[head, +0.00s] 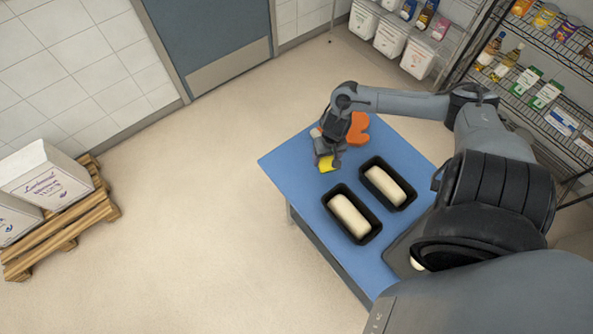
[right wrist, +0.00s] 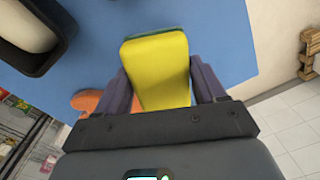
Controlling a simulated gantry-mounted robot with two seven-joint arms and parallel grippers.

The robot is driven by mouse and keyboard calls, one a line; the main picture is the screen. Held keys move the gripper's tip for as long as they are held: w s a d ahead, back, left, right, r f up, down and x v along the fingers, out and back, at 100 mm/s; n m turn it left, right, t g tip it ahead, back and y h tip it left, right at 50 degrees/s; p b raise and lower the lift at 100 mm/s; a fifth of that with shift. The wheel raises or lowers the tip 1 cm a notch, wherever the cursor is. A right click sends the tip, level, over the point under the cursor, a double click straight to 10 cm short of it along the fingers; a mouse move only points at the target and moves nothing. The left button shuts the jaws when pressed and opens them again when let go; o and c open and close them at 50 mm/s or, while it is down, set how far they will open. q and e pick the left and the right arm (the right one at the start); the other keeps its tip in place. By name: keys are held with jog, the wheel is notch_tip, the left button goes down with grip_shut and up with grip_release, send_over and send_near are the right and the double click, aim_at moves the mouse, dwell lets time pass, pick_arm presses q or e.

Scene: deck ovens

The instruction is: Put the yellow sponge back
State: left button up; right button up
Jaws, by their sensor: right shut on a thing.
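The yellow sponge (head: 327,164) is at the far end of the blue table (head: 283,166), under my right gripper (head: 327,152). In the right wrist view the sponge (right wrist: 158,68) shows a yellow face and a thin dark green edge, and it sits between the two fingers of my right gripper (right wrist: 160,88). That gripper is shut on the sponge. I cannot tell whether the sponge touches the table. My left gripper is in neither view.
An orange item (head: 358,128) lies just beyond my right gripper. Two dark loaf tins with pale dough, a nearer one (head: 364,241) and a farther one (head: 409,203), stand on the table. Wire shelves (head: 540,110) stand behind. A pallet (head: 100,205) with boxes is at left.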

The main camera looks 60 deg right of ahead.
jog(key=shift+s+d+r, duration=0.15)
jog(key=shift+d+r, duration=0.05)
jog(key=shift+d, duration=0.9)
jog(key=shift+w+f, duration=0.15)
jog(key=shift+w, duration=0.05)
jog(key=b, duration=0.2)
send_over(297, 170)
notch_tip(297, 170, down, 6)
jog(key=shift+a+f, duration=0.15)
jog(key=shift+h, duration=0.3)
jog(key=shift+f+b, duration=0.65)
jog(key=shift+f, duration=1.45)
jog(key=o, duration=0.9)
jog(key=shift+o, duration=0.2)
jog(key=shift+r, duration=0.15)
